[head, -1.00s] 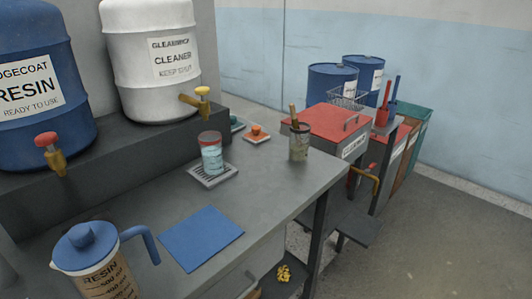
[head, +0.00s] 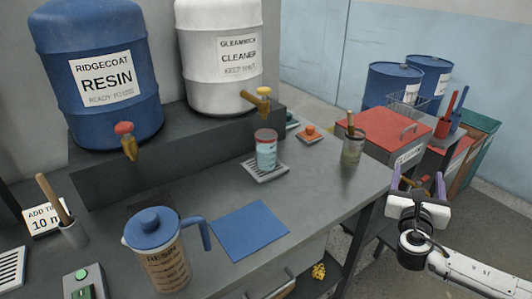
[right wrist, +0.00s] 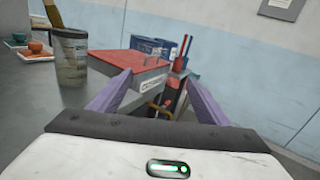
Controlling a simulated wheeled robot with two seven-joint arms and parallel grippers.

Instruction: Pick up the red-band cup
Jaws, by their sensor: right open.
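The red-band cup (head: 266,151) is a clear cup with a red rim band and pale blue contents. It stands upright on a small grated drip tray (head: 265,171) on the grey bench, below the white cleaner drum. My right gripper (head: 418,178) is open and empty, off the right end of the bench, well to the right of the cup. Its purple fingers (right wrist: 155,97) also show spread apart in the right wrist view, with nothing between them. The cup is not in the right wrist view. My left gripper is not in view.
A murky cup with a brush (head: 353,146) stands at the bench's right end, between my right gripper and the red-band cup. A blue-lidded resin jug (head: 158,250) and a blue mat (head: 250,230) lie nearer. A red-lidded bin (head: 395,132) stands behind the gripper.

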